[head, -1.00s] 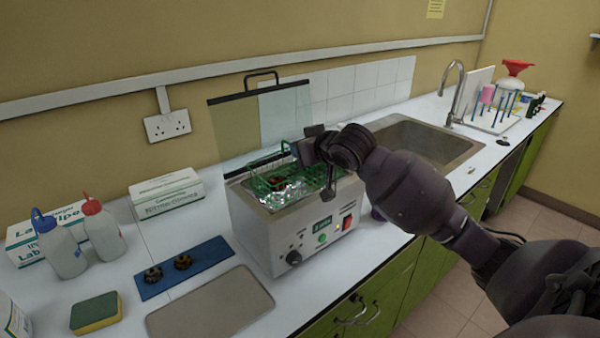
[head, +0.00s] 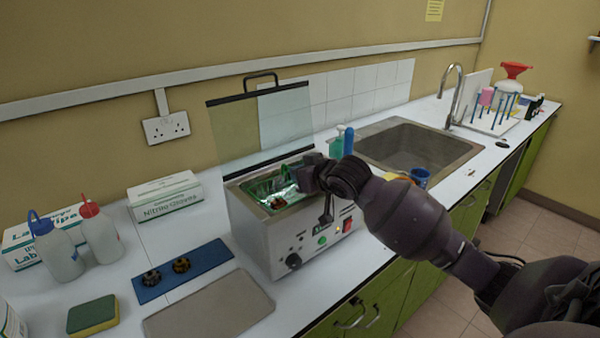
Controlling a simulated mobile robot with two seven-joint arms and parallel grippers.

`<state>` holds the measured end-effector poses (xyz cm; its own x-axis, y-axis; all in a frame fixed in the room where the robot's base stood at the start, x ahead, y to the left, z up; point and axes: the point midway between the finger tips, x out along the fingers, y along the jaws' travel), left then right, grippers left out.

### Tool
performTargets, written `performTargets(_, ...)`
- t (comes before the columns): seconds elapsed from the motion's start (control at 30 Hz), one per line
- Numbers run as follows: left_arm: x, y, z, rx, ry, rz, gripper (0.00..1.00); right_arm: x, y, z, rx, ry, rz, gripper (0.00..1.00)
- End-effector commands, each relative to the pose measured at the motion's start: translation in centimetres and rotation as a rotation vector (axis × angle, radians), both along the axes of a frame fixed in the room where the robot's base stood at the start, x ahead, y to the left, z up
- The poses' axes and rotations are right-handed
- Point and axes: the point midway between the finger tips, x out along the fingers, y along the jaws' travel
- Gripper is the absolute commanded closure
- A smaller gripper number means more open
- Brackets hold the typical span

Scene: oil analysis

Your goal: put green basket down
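The green basket (head: 262,188) sits low inside the tank of the silver bath machine (head: 275,235), with only part of its green wire showing. A small dark red-brown item (head: 277,203) shows in the tank near the basket. My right gripper (head: 303,180) is over the right part of the tank, close to the basket's raised green handle (head: 287,171). The fingertips are mostly hidden by the wrist, so I cannot tell whether they hold the handle. My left gripper is not in view.
The machine's clear lid (head: 262,120) stands open behind the tank. The sink (head: 425,147), a blue cup (head: 420,177) and bottles (head: 337,144) are right of the machine.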

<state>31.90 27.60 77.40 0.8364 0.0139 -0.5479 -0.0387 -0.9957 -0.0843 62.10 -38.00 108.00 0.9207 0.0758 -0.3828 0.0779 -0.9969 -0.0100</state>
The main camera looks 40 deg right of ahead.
Motion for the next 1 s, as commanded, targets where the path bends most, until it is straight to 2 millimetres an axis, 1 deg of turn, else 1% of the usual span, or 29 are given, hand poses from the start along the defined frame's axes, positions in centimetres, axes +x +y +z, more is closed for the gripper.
performTargets(0.43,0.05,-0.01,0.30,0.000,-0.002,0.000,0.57,0.01,0.02,-0.74,0.000,-0.003,0.001,1.00)
performTargets(0.47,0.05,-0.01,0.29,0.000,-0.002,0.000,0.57,-0.01,0.02,-0.86,-0.001,0.000,0.000,0.90)
performTargets(0.5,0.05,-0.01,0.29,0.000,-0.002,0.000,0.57,-0.01,0.02,-0.86,-0.001,0.000,0.000,0.84)
performTargets(0.57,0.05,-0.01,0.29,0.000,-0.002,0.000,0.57,-0.01,0.02,-0.86,-0.001,0.000,0.000,0.75)
performTargets(0.6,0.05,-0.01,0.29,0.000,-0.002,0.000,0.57,-0.01,0.02,-0.85,-0.001,0.000,0.000,0.69)
performTargets(0.63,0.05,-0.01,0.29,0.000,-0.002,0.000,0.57,-0.01,0.02,-0.85,-0.001,0.000,0.000,0.66)
performTargets(0.87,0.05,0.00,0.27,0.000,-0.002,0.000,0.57,-0.01,0.01,-0.83,-0.001,0.000,0.000,0.66)
performTargets(1.0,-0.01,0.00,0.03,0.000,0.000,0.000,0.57,0.03,0.00,-0.29,-0.001,-0.001,0.000,0.66)
